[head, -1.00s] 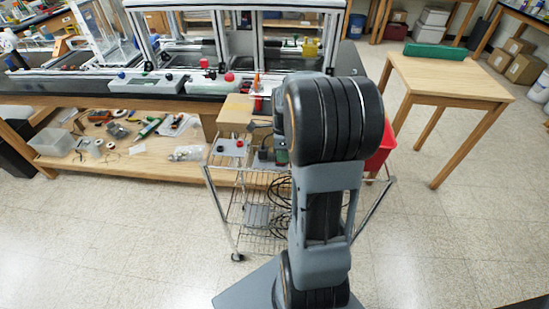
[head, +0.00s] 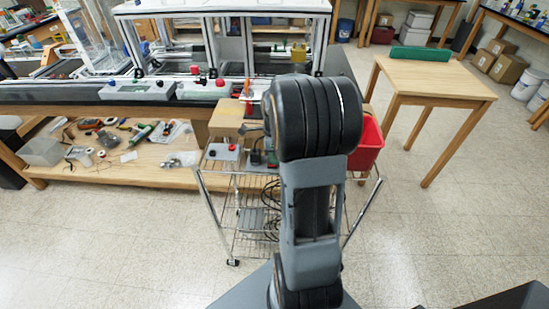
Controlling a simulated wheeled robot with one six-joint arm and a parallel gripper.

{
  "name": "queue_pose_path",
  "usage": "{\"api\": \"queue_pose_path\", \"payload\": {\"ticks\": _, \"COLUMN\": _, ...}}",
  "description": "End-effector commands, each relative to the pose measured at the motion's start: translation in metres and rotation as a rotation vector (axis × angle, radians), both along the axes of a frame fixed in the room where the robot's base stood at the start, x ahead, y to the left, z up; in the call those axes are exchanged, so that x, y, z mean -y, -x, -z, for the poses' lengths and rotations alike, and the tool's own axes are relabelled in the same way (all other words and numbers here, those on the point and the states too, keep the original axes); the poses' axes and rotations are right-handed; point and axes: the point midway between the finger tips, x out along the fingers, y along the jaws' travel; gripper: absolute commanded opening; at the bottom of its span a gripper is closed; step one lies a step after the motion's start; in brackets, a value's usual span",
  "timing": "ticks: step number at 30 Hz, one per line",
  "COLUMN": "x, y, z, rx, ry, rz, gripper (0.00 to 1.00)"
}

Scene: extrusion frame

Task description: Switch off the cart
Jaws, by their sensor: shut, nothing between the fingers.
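The cart (head: 236,213) is a chrome wire-shelf trolley straight ahead, standing in front of the workbench. On its top shelf at the left is a small grey control box (head: 221,153) with a red button (head: 233,147) and a dark button (head: 212,153). A dark device with a cable (head: 257,157) stands to the right of the box. Cables hang down to the lower shelf. My arm rises in front of the cart and covers much of its right half. My gripper is hidden behind the arm's large black joint.
A red bin (head: 367,145) is at the cart's right side. A wooden box (head: 228,117) is behind the control box. The workbench with a metal-framed enclosure (head: 222,9) is behind. A wooden table (head: 437,77) stands at the right. The floor (head: 130,235) at front left is clear.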

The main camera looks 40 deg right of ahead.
Motion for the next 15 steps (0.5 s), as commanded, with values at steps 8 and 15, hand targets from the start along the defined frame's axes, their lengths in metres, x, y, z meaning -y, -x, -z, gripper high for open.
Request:
{"api": "queue_pose_path", "payload": {"ticks": 8, "x": 0.004, "y": -0.003, "z": -0.007, "rx": 0.014, "ry": 0.014, "rz": 0.003, "gripper": 0.00}}
{"api": "queue_pose_path", "payload": {"ticks": 15, "x": -0.001, "y": -0.001, "z": -0.050, "rx": 0.009, "ry": 0.008, "rz": -0.002, "gripper": 0.00}}
